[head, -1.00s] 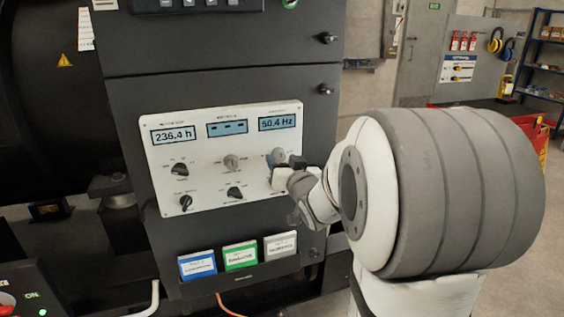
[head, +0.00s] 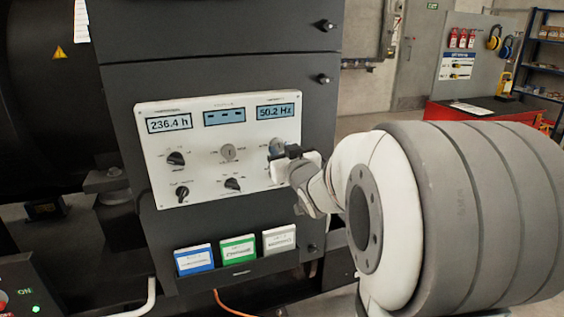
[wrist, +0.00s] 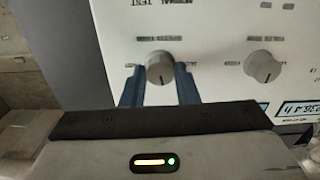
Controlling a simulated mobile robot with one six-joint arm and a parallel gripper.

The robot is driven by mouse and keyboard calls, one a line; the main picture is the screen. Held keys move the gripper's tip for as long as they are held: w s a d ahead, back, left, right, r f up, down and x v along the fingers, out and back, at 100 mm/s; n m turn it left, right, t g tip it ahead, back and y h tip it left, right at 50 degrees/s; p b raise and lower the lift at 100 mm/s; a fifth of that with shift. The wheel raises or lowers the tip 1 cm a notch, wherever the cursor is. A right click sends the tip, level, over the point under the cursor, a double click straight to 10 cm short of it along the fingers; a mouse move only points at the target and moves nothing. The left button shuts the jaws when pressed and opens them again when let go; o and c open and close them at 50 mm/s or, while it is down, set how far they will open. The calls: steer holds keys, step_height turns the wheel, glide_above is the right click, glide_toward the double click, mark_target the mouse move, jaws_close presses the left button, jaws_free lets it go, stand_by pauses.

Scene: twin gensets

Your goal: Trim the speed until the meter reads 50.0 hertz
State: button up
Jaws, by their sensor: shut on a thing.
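The frequency meter (head: 275,111) at the upper right of the white panel (head: 205,184) reads 50.2 Hz. My gripper (head: 279,148) is at the panel's right-hand knob below that meter, where the knob is largely hidden in the head view. In the wrist view, my gripper's two blue fingers (wrist: 160,80) are on either side of a round grey knob (wrist: 160,66) and shut on it. A dark pointer line on the knob faces down in that view.
Another grey knob (wrist: 264,67) is beside the held one. The panel also has black knobs (head: 176,158), a 236.4 h display (head: 169,123) and a dashed display (head: 224,117). Blue, green and white booklets (head: 238,249) stand below.

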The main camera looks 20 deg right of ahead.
steer(key=shift+f+n+b, duration=0.2)
steer(key=shift+n+b, duration=0.55)
steer(key=shift+n, duration=0.05)
steer(key=shift+r+n, duration=0.2)
steer(key=shift+n, duration=0.1)
steer(key=o, duration=1)
steer(key=shift+c, duration=0.2)
steer(key=shift+s, duration=0.1)
steer(key=s, duration=0.7)
steer(key=shift+s, duration=0.35)
